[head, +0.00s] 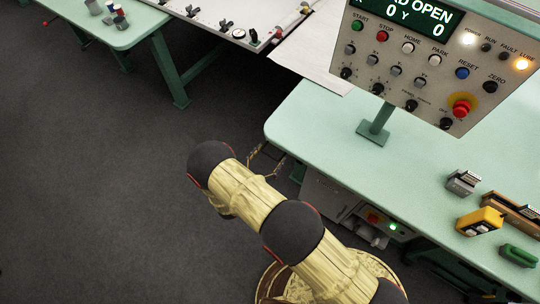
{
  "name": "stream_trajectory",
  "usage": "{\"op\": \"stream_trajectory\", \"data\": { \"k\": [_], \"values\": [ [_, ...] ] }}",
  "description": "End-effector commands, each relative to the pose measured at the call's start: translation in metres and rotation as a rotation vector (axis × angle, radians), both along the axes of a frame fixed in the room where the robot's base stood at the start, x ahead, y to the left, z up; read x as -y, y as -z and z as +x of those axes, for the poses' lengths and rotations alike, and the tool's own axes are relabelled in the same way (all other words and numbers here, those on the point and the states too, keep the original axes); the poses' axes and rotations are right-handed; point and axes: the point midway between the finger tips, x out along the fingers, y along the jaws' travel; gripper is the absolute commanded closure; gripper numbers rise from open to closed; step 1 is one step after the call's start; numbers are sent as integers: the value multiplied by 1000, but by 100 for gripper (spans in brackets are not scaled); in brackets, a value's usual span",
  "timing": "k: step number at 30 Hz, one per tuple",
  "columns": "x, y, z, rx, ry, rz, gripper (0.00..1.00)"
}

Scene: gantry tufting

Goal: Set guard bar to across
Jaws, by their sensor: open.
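A slim pale bar with red at its ends (289,24) lies along the right edge of the white machine bed (222,21) at the top of the head view. It may be the guard bar, but its upper part is cut off, so I cannot tell its full position. The display (420,16) on the control panel shows "D OPEN", its start cut off. My gripper (273,150) is partly hidden behind my arm. Its two thin fingers show apart, beside the green table's left edge and well short of the bar.
The control panel (395,93) stands on a post on the green table (330,125), with a red emergency knob (461,106). A yellow block (480,221) and a green object (519,255) lie at right. The dark floor (90,180) at left is clear.

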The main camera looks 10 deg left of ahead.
Motion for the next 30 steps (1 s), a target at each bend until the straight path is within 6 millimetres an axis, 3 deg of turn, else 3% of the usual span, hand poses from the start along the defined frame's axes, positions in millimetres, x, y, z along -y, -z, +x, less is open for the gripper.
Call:
{"op": "stream_trajectory", "data": {
  "k": [2,30],
  "values": [
    [0,0,0,0,0,0,19],
    [1,0,0,0,3,1,71]
  ]
}}
